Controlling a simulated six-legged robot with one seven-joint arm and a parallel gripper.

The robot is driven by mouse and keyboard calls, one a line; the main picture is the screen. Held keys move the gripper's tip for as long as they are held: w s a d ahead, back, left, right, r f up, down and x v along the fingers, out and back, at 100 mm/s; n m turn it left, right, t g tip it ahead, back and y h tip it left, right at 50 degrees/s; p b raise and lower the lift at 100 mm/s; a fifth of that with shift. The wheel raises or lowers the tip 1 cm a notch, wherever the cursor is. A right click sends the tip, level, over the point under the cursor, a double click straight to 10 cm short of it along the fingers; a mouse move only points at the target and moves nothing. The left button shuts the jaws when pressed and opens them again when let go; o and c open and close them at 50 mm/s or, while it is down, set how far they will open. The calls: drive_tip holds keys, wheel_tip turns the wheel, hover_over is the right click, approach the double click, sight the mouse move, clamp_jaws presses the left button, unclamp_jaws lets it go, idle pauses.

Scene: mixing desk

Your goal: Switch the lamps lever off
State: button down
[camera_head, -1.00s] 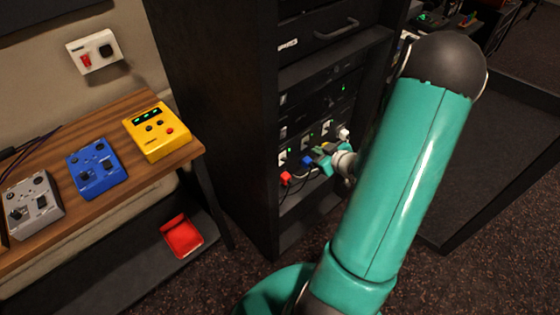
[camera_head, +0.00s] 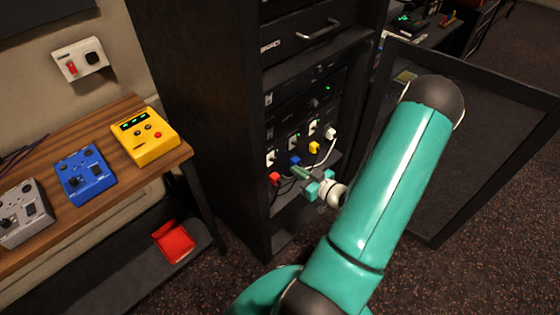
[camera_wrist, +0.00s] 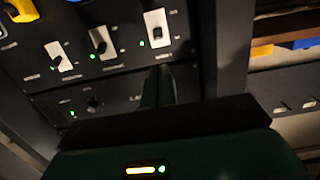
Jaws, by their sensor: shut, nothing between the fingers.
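A black rack panel carries a row of white switch plates with dark levers. In the wrist view I see a left switch (camera_wrist: 60,55), a middle switch (camera_wrist: 100,43) and a right switch (camera_wrist: 156,28). The same row shows small in the head view, with its middle switch (camera_head: 292,142).
A red plug (camera_head: 274,179), yellow plug (camera_head: 314,147) and white plug (camera_head: 330,132) with cables sit below the switches. An open rack door (camera_head: 480,150) stands right of my arm. A wooden bench with a yellow box (camera_head: 146,137) is at left.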

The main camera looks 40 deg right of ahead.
sight(270, 154)
drive_tip(key=w, duration=0.3)
drive_tip(key=w+f, duration=0.1)
drive_tip(key=w, duration=0.6)
drive_tip(key=shift+a+f, duration=0.15)
drive_tip(key=shift+f, duration=0.1)
